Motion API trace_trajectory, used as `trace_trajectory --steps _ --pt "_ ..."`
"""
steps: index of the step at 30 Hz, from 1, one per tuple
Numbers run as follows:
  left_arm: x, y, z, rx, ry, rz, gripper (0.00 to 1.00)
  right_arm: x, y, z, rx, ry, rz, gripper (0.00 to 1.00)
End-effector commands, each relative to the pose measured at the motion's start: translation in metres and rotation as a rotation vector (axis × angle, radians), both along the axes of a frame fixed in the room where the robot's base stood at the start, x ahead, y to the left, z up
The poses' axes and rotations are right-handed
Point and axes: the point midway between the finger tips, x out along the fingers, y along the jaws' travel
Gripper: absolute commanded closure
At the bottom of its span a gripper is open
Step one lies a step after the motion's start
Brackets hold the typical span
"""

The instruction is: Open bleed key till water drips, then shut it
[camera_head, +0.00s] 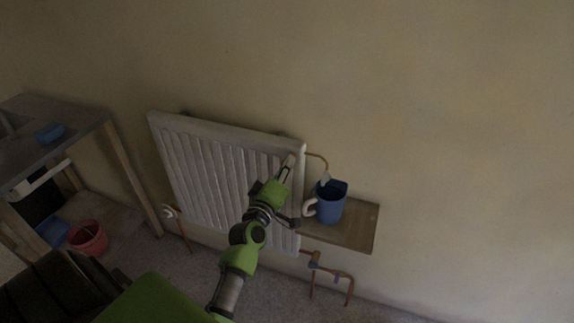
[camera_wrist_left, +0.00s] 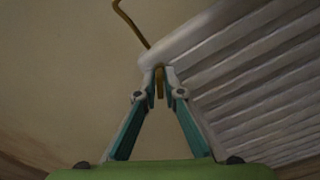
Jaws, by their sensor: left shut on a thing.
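A white panel radiator (camera_head: 215,172) hangs on the wall; its ribbed front also shows in the left wrist view (camera_wrist_left: 250,75). My left gripper (camera_head: 286,165) is at its upper right corner. In the left wrist view its fingertips (camera_wrist_left: 160,80) are shut on a thin brass-coloured piece, the bleed key (camera_wrist_left: 160,84), at the radiator's end. A thin brass tube (camera_head: 318,157) runs from that corner down towards a blue jug (camera_head: 331,203) with a pale handle. The jug stands upright on a wooden shelf. Any water drops are too small to tell. My right gripper is not in view.
The wooden shelf (camera_head: 358,228) sticks out right of the radiator, above copper pipes with a blue valve (camera_head: 314,260). A grey-topped bench (camera_head: 60,140) with a blue item stands left. A red bucket (camera_head: 88,239) is below. The wall at right is bare.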

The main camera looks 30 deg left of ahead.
Motion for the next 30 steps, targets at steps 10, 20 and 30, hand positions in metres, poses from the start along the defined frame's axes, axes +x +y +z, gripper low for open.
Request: trace_trajectory --steps 10,20,30 --pt "0.0 0.0 0.0 0.002 0.001 0.0 0.78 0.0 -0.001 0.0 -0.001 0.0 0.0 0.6" --pt "-0.005 -0.001 -0.001 0.002 0.002 0.0 0.78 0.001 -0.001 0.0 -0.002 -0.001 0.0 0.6" --pt "-0.063 -0.015 -0.002 0.001 0.003 0.001 0.78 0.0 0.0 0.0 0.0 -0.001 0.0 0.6"
